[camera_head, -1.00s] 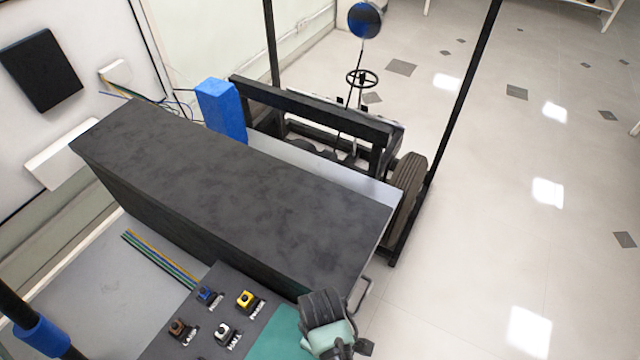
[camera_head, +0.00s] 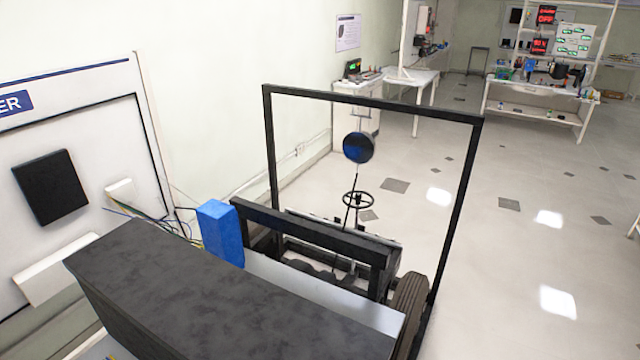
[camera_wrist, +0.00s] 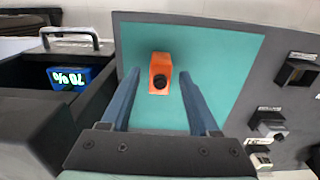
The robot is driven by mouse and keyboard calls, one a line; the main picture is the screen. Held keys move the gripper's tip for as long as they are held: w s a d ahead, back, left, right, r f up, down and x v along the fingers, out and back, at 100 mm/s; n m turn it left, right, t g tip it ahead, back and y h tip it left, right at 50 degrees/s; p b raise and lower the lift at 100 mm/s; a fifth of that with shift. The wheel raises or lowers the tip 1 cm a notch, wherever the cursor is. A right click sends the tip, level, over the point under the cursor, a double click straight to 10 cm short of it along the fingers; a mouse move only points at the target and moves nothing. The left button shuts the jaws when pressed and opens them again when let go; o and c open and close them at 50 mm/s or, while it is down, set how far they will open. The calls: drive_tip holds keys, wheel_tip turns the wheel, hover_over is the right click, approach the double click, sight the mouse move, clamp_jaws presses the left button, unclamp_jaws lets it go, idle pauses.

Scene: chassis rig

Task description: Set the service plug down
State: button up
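An orange block with a black round knob, which looks like the service plug (camera_wrist: 160,65), is on a teal pad (camera_wrist: 225,50) in the wrist view. My gripper (camera_wrist: 159,76) has its two blue-grey fingers spread apart, one on each side of the plug. A strip of teal shows between the plug and each finger, so the fingers do not touch it. How high the fingertips are above the pad is hard to tell. The head view shows neither my gripper nor the plug.
In the wrist view, dark fittings (camera_wrist: 300,72) with labels stand right of the pad. In the head view, a long dark cover (camera_head: 220,300) fills the foreground beside a black frame (camera_head: 375,103).

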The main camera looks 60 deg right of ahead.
drive_tip(key=shift+r, duration=0.15)
wheel_tip(320, 180, up, 12)
idle(0.5)
